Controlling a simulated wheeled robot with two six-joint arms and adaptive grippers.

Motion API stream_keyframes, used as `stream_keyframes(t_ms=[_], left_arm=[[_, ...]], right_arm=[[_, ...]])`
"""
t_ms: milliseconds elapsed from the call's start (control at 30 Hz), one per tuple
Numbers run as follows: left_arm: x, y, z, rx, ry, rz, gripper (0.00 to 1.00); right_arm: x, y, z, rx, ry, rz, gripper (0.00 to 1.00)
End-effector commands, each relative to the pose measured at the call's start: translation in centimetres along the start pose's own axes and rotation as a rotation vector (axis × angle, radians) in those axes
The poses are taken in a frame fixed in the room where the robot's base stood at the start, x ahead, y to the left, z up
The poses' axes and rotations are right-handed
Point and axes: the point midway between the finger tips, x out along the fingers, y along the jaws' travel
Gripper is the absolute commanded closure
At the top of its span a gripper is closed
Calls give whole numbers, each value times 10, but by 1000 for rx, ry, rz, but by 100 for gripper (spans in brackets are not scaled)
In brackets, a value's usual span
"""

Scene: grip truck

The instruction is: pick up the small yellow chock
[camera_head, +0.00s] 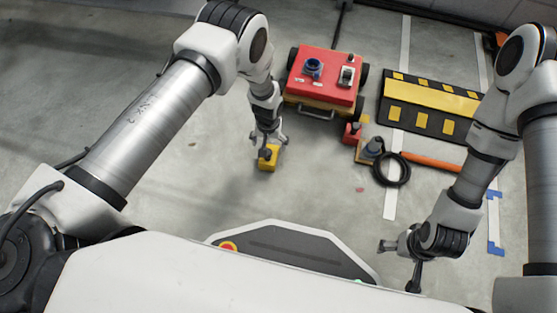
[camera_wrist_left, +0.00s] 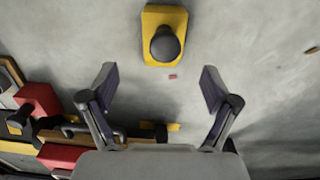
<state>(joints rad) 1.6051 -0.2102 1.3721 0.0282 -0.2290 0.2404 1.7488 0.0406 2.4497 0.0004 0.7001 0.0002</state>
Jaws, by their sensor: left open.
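The small yellow chock (camera_head: 269,164) stands on the concrete floor, with a dark rounded knob on it. My left gripper (camera_head: 268,142) is directly above and around the knob area in the head view, and its fingers partly hide the chock. In the left wrist view the chock (camera_wrist_left: 151,54) lies beyond the fingertips at the top. There the left gripper (camera_wrist_left: 159,84) is open, with nothing between its fingers. My right gripper (camera_head: 396,268) is low at the right with its fingers spread, far from the chock.
A red truck (camera_head: 325,72) stands behind the chock. A black-and-yellow ramp (camera_head: 433,103) lies farther right. Floor left of the chock is clear.

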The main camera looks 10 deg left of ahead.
Motion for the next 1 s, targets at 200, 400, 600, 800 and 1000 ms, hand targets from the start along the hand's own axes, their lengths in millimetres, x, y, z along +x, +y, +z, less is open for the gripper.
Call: stream_keyframes(t_ms=[200, 400, 600, 800, 1000], left_arm=[[32, 0, 2, 1, -4, 0, 12], [60, -2, 1, 0, -4, 0, 12], [89, -4, 0, 2, -3, 0, 12], [87, -4, 0, 1, -3, 0, 12], [87, -4, 0, 1, -3, 0, 80]], right_arm=[[22, 0, -1, 2, 3, 0, 13], [43, 1, -2, 6, 6, 1, 13], [64, 2, -4, 11, 9, 1, 13], [61, 2, -4, 12, 10, 1, 13], [61, 2, -4, 11, 10, 1, 13]])
